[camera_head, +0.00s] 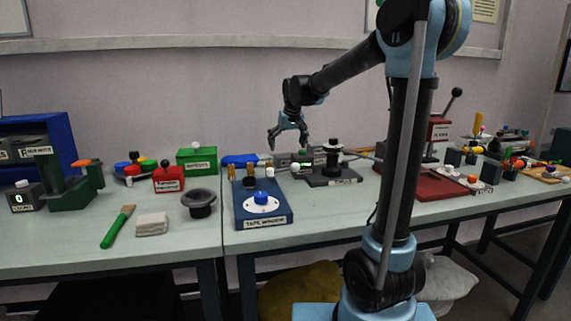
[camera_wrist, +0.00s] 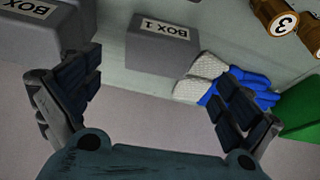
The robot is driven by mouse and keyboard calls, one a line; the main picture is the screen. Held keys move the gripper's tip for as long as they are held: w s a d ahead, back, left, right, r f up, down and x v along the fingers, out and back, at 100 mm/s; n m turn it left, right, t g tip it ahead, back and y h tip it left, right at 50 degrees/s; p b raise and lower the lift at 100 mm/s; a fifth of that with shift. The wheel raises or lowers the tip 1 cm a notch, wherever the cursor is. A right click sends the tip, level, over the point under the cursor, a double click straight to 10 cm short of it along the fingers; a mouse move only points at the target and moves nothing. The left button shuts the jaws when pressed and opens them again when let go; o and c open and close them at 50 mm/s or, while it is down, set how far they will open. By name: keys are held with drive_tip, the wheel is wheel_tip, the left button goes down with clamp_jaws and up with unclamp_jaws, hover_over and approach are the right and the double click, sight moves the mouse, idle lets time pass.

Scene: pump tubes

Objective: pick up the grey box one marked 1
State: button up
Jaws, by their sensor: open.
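The grey box marked BOX 1 (camera_wrist: 160,55) is in the upper middle of the wrist view, with its white label readable. My gripper (camera_wrist: 155,95) shows there with its two dark fingers spread wide and nothing between them. The box lies beyond the fingertips, apart from them. In the head view my gripper (camera_head: 288,143) hangs fingers down above the back of the bench. The grey boxes below it are small there, and BOX 1's label cannot be read.
Another grey box (camera_wrist: 50,30) is close to the left finger in the wrist view. Blue and white gloves (camera_wrist: 225,83) lie just right of BOX 1. A brass cylinder marked 3 (camera_wrist: 283,20) and a green box (camera_wrist: 300,108) are farther right. A blue tape-window unit (camera_head: 262,210) stands in front.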

sight(286, 155)
drive_tip(key=x, duration=0.5)
drive_tip(key=shift+s+d, duration=0.1)
drive_tip(key=c, duration=1.2)
